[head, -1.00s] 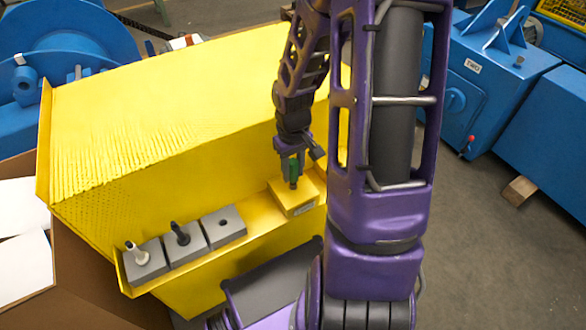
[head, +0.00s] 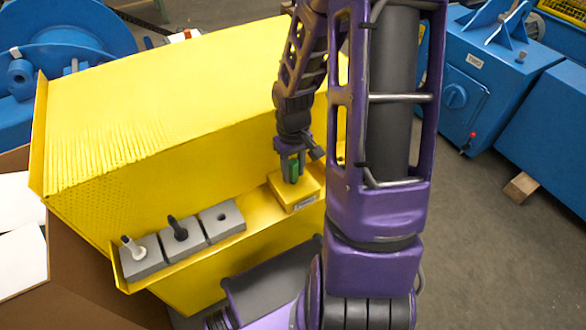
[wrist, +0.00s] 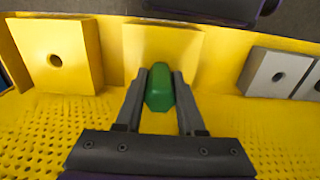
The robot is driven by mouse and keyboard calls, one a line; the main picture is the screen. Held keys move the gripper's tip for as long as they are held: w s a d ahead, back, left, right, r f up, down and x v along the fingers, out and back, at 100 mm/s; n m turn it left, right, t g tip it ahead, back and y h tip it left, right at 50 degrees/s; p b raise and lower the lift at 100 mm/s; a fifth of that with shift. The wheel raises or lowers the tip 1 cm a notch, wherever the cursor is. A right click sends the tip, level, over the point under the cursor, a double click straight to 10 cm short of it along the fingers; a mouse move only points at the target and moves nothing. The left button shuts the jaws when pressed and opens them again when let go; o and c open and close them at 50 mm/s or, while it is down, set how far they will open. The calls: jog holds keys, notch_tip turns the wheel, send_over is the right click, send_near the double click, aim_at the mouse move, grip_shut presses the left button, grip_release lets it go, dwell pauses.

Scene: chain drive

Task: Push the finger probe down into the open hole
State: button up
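The finger probe has a green body (head: 294,170) and stands upright between the fingers of my gripper (head: 291,171). In the wrist view the gripper (wrist: 159,86) is shut on the probe (wrist: 160,90). Right below it is a yellow block (head: 306,197), which also shows in the wrist view (wrist: 160,42). The probe's lower tip and any hole in this block are hidden, so I cannot tell how deep the tip sits. Another yellow block with an open hole (wrist: 57,62) is at the left in the wrist view.
A yellow ledge (head: 255,228) carries a grey block with an empty hole (head: 234,214), one with a black peg (head: 177,229) and one with a white peg (head: 133,246). A tall yellow housing (head: 180,110) rises behind the ledge.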

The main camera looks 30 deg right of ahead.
jog(key=o, duration=0.4)
notch_tip(320, 180, up, 18)
jog(key=p, duration=0.4)
jog(key=shift+f, duration=0.25)
